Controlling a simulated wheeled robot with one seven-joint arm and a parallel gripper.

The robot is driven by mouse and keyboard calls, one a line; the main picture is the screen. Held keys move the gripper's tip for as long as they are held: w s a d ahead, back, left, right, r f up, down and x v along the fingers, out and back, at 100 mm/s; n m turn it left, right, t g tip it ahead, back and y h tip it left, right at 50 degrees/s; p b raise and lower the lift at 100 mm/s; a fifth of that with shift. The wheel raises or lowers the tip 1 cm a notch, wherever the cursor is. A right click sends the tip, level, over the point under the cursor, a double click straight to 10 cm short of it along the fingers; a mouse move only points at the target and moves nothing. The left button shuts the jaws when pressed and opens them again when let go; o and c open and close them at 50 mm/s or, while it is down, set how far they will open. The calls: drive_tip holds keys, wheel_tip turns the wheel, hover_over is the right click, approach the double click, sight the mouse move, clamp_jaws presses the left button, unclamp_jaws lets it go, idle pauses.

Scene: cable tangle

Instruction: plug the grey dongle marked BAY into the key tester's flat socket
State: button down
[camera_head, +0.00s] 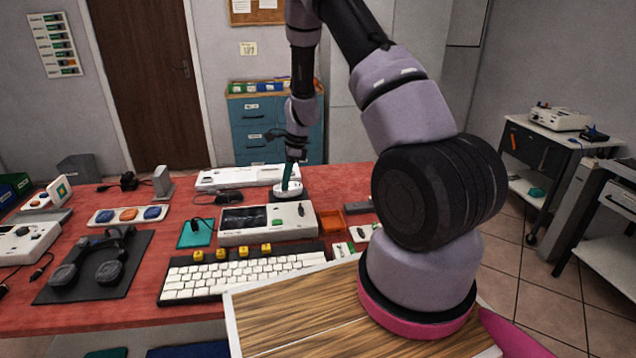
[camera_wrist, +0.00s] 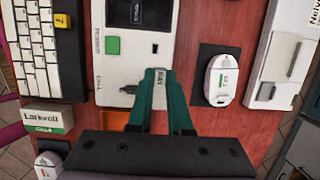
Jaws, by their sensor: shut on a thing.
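My gripper (camera_wrist: 165,98) has teal fingers pointing down and is shut on a small grey dongle (camera_wrist: 159,91) with dark lettering that looks like BAY. The gripper also shows in the head view (camera_head: 289,176), where the dongle cannot be made out. A white device with a dark screen and green button, apparently the key tester (camera_wrist: 112,74), lies under and ahead of the fingers; it also shows in the head view (camera_head: 262,237). A small dark slot (camera_wrist: 155,48), perhaps its flat socket, is ahead of the dongle. The dongle appears apart from that slot.
A white oval fob (camera_wrist: 221,77) lies on a dark pad right of the fingers. An orange tray (camera_head: 330,220) is beside the tester. A keyboard (camera_head: 240,271) lies in front, and a long white device (camera_head: 235,176) behind. Cables lie on the red table.

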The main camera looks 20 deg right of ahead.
drive_tip(key=shift+s+a+f, duration=0.1)
drive_tip(key=shift+a+f, duration=1.65)
drive_tip(key=shift+f, duration=0.25)
drive_tip(key=shift+f, duration=1.1)
drive_tip(key=c, duration=0.8)
unclamp_jaws()
drive_tip(key=shift+o, duration=0.2)
drive_tip(key=shift+r, duration=0.1)
